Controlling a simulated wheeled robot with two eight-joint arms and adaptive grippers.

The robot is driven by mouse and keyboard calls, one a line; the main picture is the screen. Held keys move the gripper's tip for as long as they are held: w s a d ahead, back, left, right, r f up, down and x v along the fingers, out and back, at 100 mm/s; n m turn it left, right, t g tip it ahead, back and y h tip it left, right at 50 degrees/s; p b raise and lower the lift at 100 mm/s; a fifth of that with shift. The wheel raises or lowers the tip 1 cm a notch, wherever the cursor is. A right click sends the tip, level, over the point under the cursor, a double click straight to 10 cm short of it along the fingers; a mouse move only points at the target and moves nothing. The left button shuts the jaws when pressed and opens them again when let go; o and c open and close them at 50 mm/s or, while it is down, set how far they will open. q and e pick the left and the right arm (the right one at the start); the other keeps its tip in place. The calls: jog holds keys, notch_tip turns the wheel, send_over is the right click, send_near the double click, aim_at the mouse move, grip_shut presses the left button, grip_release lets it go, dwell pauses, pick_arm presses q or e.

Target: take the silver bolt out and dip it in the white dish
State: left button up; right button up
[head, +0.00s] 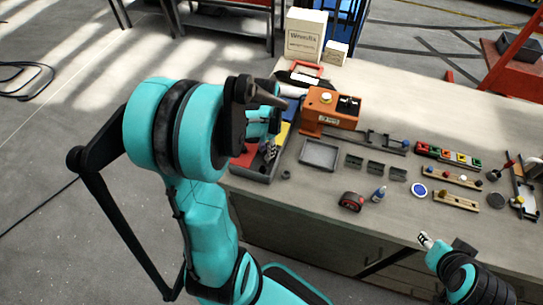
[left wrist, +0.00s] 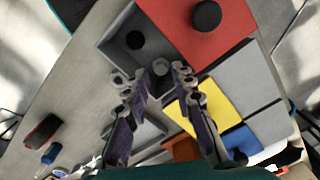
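A small silver bolt (left wrist: 160,66) shows end-on in the left wrist view, at the edge of the sorting tray's grey compartment (left wrist: 112,42). My left gripper (left wrist: 152,74) is open, with its fingertips on either side of the bolt and a gap visible; I cannot tell how far above it they are. In the head view my left gripper (head: 270,152) is over the tray (head: 262,172), partly behind my arm, and the bolt cannot be made out.
An orange machine (head: 325,106) and a grey square tray (head: 320,154) stand right of the sorting tray. A red-black tape measure (head: 351,201) and a small blue bottle (head: 379,194) stand left of the dish. Several small blocks and fixtures fill the bench's right side.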

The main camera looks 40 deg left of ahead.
pick_arm(q)
notch_tip(320, 180, down, 6)
jog(key=shift+r+b, duration=0.2)
jog(key=shift+b, duration=0.5)
jog(key=shift+r, duration=0.1)
grip_shut()
jog(key=shift+r, duration=0.1)
